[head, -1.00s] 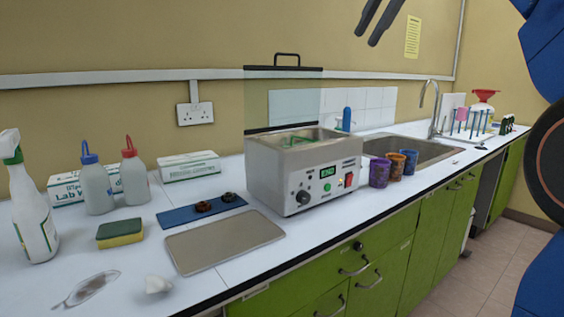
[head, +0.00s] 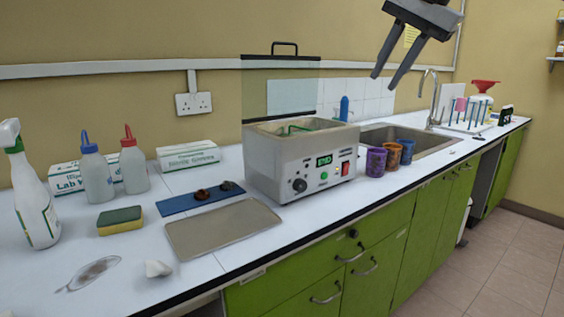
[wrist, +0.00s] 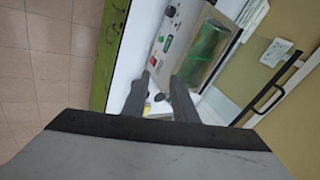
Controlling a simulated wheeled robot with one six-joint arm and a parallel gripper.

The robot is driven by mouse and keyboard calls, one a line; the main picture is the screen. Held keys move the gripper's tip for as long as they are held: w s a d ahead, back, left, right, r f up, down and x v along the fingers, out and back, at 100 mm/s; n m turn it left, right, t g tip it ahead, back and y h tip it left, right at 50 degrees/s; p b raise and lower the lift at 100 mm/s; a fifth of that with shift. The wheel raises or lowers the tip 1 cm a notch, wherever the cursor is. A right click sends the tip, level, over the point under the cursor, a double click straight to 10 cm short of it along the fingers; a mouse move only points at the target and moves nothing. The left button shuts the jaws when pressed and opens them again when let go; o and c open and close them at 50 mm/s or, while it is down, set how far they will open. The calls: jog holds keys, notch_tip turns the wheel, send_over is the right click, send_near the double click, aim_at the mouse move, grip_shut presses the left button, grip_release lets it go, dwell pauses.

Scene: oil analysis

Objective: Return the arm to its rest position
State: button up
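My gripper (head: 388,61) is in the air at the top of the head view, above the sink and the cups. Its two dark fingers point down and stand apart, with nothing between them. In the wrist view my gripper (wrist: 156,92) also shows both fingers apart and empty. The grey bath (head: 300,162) with its lit display stands on the counter, below and to the left of my gripper. The bath (wrist: 185,40) also shows in the wrist view, beyond the fingertips. The rest of my arm is mostly out of view.
Several cups (head: 376,161) stand beside the sink (head: 430,146). A clear panel with a handle (head: 282,88) rises behind the bath. A tray (head: 222,229), sponge (head: 120,220), bottles (head: 97,175) and boxes (head: 188,156) lie to the left. The air above the counter is mostly clear.

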jog(key=s+d+f+n+h, duration=0.1)
jog(key=s+f, duration=0.6)
jog(key=f, duration=0.8)
jog(key=s+d+f+n+h, duration=0.1)
jog(key=s+d+f+n, duration=0.2)
jog(key=s+f, duration=0.5)
jog(key=s+d+f+n, duration=0.3)
jog(key=s+f, duration=0.5)
jog(key=f, duration=1.4)
jog(key=shift+f+n+h, duration=0.35)
jog(key=shift+n+h, duration=0.05)
jog(key=shift+n, duration=0.2)
